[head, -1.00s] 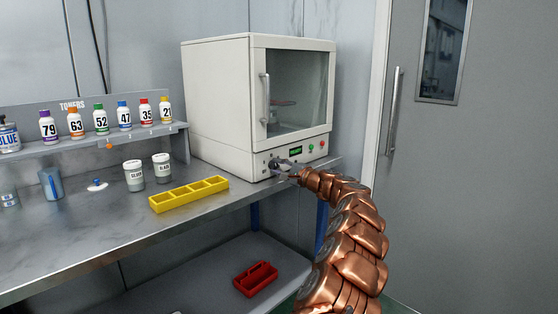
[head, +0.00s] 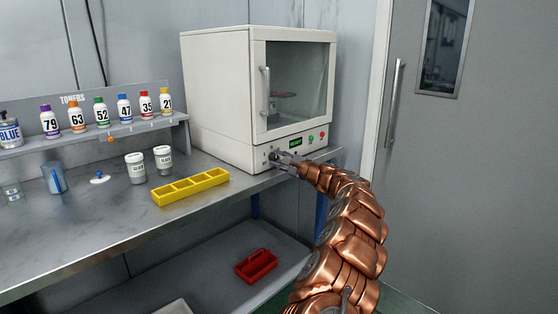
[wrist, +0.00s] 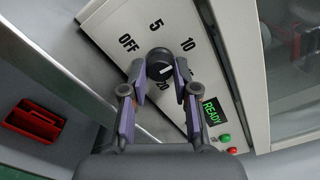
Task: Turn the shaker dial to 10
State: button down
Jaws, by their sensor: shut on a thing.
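The white shaker cabinet (head: 215,100) stands at the right end of the bench. Its dial (wrist: 159,56) is a black round knob on the front panel, seen in the wrist view with the marks OFF, 5, 10 and 20 around it. A short white line shows on the knob; I cannot tell exactly which mark it points to. My gripper (wrist: 164,72) is shut on the dial, with one finger on each side. In the head view my gripper (head: 281,160) is at the lower left of the panel and covers the dial. The green display (wrist: 210,110) reads READY.
Green and red buttons (wrist: 225,138) sit near the display. A yellow tray (head: 190,189) and two labelled jars stand on the bench left of the shaker. Several numbered toner bottles line the shelf (head: 110,131). A red carrier (head: 257,265) is on the lower shelf.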

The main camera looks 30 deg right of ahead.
jog(key=c, duration=0.9)
grip_release()
jog(key=shift+v, duration=6)
jog(key=shift+a, duration=0.1)
